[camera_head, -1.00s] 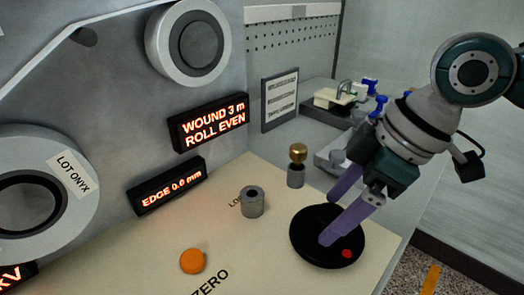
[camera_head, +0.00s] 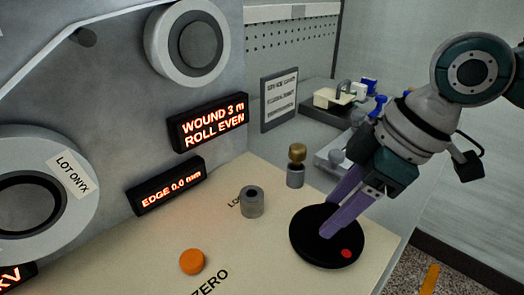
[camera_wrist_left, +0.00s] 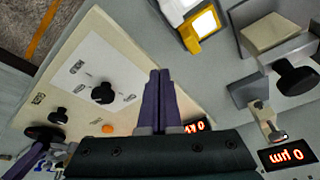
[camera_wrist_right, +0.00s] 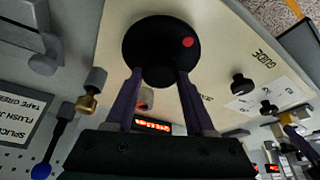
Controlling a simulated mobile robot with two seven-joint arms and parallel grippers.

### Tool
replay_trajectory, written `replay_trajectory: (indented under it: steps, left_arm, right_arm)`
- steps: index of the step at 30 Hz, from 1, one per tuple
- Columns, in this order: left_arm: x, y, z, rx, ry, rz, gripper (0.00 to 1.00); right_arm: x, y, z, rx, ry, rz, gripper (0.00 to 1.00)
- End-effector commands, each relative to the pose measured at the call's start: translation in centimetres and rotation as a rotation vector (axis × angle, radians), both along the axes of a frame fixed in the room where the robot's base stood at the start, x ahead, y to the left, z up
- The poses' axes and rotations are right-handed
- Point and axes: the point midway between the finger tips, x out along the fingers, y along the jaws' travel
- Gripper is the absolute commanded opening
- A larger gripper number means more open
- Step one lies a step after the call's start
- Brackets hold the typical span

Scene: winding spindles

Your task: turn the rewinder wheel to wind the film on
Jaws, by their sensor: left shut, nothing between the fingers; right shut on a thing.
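The rewinder wheel is a black disc (camera_head: 313,252) with a red dot, lying on the cream bench top at the right. In the right wrist view the wheel (camera_wrist_right: 150,35) has a raised black hub between my fingers. My right gripper (camera_head: 325,233) comes down from the upper right and is shut on that hub. My left gripper (camera_wrist_left: 160,75) is shut and empty, fingertips together, above the bench; it is out of the head view. The film roll marked LOT ONYX (camera_head: 75,215) and a second roll (camera_head: 160,45) sit on the grey upright panel. The display (camera_head: 209,122) reads WOUND 3 m, ROLL EVEN.
A lower display (camera_head: 167,185) reads EDGE 0.0 mm. A grey post (camera_head: 252,202), an orange button (camera_head: 192,262) and a brass-topped knob (camera_head: 297,155) stand left of the wheel. A grey side counter with small tools lies behind. The bench edge is just right of the wheel.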

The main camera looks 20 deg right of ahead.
Motion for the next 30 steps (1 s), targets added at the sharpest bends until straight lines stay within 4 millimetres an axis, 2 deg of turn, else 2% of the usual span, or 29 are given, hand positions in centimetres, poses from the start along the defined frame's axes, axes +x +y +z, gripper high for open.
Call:
replay_trajectory:
  steps: [5,11,21,30]
  left_arm:
    - [0.0,0.0,1.0,0.0,0.0,0.0,0.0]
    - [0.0,0.0,3.4,-0.001,0.0,0.001,0.0]
    - [0.0,-0.3,8.9,-0.011,0.001,0.007,0.0]
    - [0.0,-0.3,12.5,-0.009,0.0,0.006,0.0]
  right_arm:
    - [-0.1,0.1,0.3,0.002,0.002,-0.032,0.0]
    - [-0.2,0.2,0.7,0.004,0.004,-0.135,0.0]
    - [-0.3,0.5,0.8,0.005,0.006,-0.439,0.0]
    - [-0.3,0.7,0.6,0.005,0.004,-0.725,0.0]
